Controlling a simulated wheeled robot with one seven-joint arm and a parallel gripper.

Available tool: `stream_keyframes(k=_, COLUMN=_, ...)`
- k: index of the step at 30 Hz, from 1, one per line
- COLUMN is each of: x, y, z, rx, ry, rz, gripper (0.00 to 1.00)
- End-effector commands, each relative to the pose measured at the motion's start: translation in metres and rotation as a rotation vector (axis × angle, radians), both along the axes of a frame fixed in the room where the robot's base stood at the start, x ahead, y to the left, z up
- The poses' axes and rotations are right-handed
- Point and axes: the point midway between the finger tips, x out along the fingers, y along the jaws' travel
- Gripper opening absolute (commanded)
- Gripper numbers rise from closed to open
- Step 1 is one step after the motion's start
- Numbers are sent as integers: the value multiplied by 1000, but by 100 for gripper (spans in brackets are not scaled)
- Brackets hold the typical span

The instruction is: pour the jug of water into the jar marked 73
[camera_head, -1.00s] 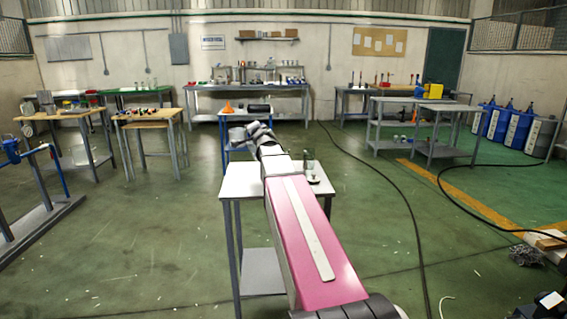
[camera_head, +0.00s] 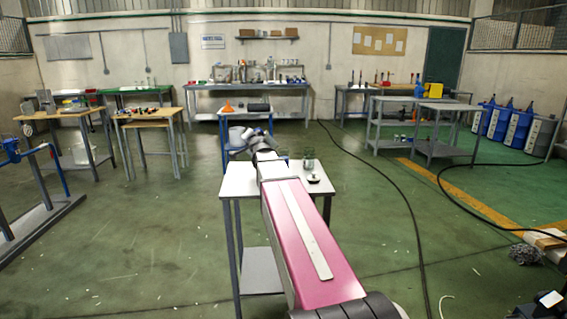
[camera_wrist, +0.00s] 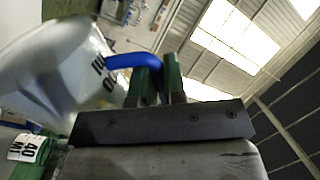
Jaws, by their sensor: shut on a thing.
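My gripper (camera_wrist: 158,72) is shut on the blue handle (camera_wrist: 120,61) of a whitish, see-through jug (camera_wrist: 50,75), which shows large and tilted at the left of the wrist view. The jug has dark print on its side; its contents cannot be made out. A glass jar (camera_head: 309,160) stands on the white-topped table in front of me in the head view, just right of my arm. Its marking is too small to read there. In the wrist view a green-and-white label (camera_wrist: 28,148) reading about "40" shows below the jug; whose it is cannot be told.
A small dark round thing (camera_head: 314,178) lies near the jar on the white-topped table (camera_head: 236,184). A blue-framed table (camera_head: 226,117) with an orange cone (camera_head: 227,107) stands behind. A dark cable (camera_head: 402,205) runs along the floor to the right.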

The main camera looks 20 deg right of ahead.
Motion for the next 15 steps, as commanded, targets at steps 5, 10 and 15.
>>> stream_keyframes(k=5, x=0, y=0, z=-1, rx=-9, ry=-1, rz=-1, gripper=0)
stream_keyframes(k=10, x=0, y=3, z=-8, rx=-53, ry=-2, rz=-1, gripper=0)
stream_keyframes(k=15, x=0, y=7, z=-17, rx=-120, ry=-3, rz=0, gripper=0)
